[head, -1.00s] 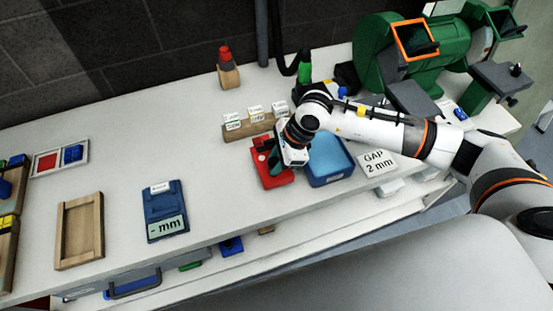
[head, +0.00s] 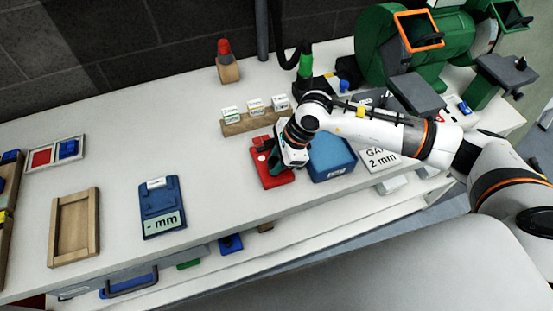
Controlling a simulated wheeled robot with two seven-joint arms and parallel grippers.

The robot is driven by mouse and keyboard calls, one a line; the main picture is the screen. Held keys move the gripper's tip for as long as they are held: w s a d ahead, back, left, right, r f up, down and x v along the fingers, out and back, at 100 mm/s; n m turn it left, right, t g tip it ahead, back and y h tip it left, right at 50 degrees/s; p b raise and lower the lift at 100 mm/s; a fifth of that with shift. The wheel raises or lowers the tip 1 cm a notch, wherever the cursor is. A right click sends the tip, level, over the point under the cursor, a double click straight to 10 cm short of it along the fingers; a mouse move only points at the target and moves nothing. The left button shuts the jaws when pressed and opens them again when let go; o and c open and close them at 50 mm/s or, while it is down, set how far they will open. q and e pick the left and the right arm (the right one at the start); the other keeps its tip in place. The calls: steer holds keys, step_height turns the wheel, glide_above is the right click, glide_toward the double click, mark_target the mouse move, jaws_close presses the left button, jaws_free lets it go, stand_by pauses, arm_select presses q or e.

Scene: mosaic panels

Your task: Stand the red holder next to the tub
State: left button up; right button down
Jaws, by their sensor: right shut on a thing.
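The red holder (head: 277,178) stands on the white bench top just left of the blue tub (head: 333,163). A dark green part shows at its upper middle, close to my fingers. My right gripper (head: 280,158) is over the holder and shut on it. The gripper body hides the holder's right side and part of the gap to the tub, so I cannot tell whether the two touch. My right arm crosses above the tub's back edge. My left gripper is not in view.
A wooden rack (head: 240,125) with small white labelled blocks stands behind the holder. A GAP 2 mm sign (head: 382,157) lies right of the tub. A blue gauge (head: 162,205) and a wooden frame (head: 75,228) lie left. Bench between gauge and holder is clear.

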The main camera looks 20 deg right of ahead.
steer(key=shift+f, duration=0.1)
steer(key=c, duration=1)
jaws_free()
